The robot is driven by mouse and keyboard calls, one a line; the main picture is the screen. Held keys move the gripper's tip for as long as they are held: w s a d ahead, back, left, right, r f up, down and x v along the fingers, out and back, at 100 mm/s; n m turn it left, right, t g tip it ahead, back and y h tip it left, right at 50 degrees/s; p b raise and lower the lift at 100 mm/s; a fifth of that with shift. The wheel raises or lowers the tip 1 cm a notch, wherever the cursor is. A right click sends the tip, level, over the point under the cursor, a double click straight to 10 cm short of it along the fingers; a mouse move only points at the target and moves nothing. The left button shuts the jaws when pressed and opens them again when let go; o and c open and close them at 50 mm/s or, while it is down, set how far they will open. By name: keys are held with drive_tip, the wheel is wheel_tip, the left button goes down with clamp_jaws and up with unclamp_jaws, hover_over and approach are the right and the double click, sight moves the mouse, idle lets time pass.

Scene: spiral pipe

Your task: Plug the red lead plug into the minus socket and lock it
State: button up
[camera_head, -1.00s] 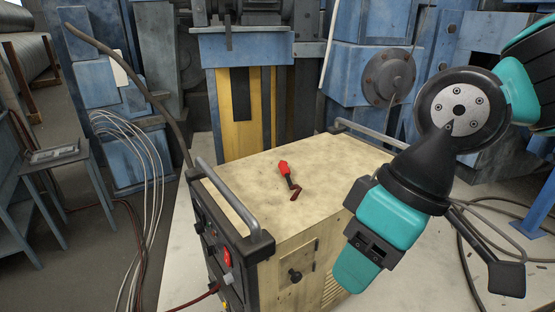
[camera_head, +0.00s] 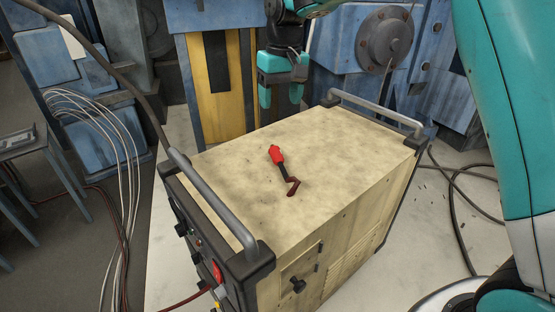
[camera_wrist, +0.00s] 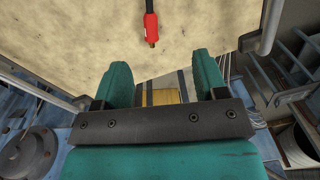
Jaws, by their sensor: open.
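The red lead plug (camera_head: 276,155) lies on the beige top of the welder cabinet (camera_head: 340,140), with a black sleeve and a short brown cable end toward the front. It also shows in the wrist view (camera_wrist: 151,27), upper middle, its red end toward my gripper. My gripper (camera_head: 281,98) is open and empty, pointing down behind the cabinet's far edge, apart from the plug. In the wrist view its two teal fingers (camera_wrist: 163,80) are spread. The cabinet's front panel (camera_head: 200,245) is seen at a steep angle, with a red switch (camera_head: 217,271). I cannot make out the minus socket.
Grey handle bars stand at the cabinet's front edge (camera_head: 215,205) and far edge (camera_head: 375,112). Blue machinery (camera_head: 340,60) is behind. Thin white cables (camera_head: 120,150) hang at the left. The cabinet top around the plug is clear.

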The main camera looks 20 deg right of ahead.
drive_tip(key=m, duration=0.2)
approach(278, 154)
drive_tip(key=f, duration=0.2)
drive_tip(key=f+p, duration=0.1)
drive_tip(key=f, duration=0.1)
drive_tip(key=shift+w+a+f, duration=0.15)
drive_tip(key=shift+w+a, duration=0.05)
drive_tip(key=shift+f+p, duration=0.7)
drive_tip(key=shift+f, duration=2.5)
drive_tip(key=shift+c, duration=0.3)
drive_tip(key=c, duration=1)
